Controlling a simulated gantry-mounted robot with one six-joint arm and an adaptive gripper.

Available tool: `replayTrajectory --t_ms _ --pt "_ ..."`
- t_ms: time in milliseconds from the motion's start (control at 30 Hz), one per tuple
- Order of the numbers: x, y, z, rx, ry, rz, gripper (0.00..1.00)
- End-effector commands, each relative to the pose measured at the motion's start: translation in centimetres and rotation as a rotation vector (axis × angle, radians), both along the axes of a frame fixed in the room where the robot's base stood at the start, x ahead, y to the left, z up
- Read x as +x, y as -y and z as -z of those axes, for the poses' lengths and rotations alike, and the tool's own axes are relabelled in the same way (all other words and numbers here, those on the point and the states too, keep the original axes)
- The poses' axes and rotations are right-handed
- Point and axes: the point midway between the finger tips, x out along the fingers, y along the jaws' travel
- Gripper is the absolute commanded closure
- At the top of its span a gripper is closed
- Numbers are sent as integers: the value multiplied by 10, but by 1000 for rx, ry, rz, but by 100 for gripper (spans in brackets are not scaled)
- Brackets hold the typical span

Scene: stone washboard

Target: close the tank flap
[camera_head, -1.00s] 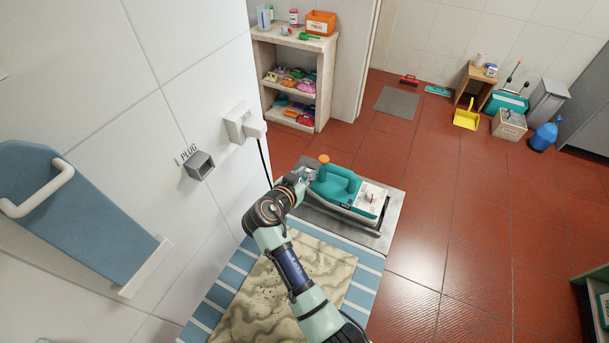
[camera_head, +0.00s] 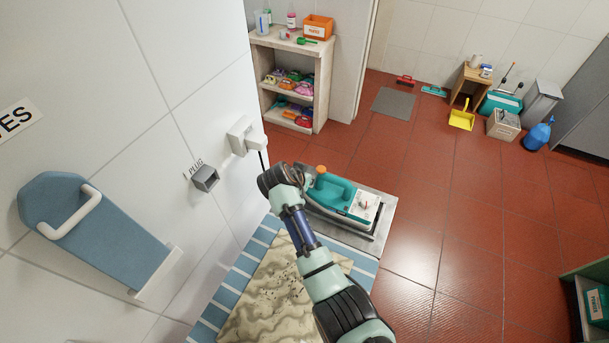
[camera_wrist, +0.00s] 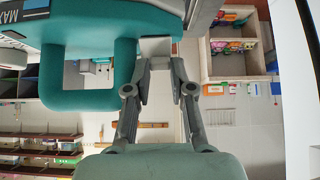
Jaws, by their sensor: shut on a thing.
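The teal steam iron (camera_head: 340,194) rests on a grey plate at the end of the board, with an orange knob (camera_head: 321,169) at its near-wall end. My gripper (camera_head: 307,180) is at that end of the iron, low beside the knob, partly hidden by my wrist. In the wrist view my gripper (camera_wrist: 160,68) has its fingertips at a small pale grey piece (camera_wrist: 157,47) on the teal body (camera_wrist: 110,22), which appears to be the tank flap. The fingers are shut on it. How far the flap stands open cannot be told.
A wall socket with a plug and cord (camera_head: 243,137) is close behind my arm. A grey box (camera_head: 205,178) labelled PLUG and a blue wall-mounted board (camera_head: 95,225) are at left. A stained cloth (camera_head: 270,295) lies on the striped board.

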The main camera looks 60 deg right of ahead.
Motion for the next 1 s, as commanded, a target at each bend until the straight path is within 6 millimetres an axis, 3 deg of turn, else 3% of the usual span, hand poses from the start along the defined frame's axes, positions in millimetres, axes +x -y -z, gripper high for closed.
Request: replayTrajectory --t_ms 400,933,967,1000 --pt "0 10 -1 195 0 1 100" --pt "0 11 0 222 -1 0 100" --pt "0 11 0 222 -1 0 74" --pt "0 11 0 222 -1 0 68"
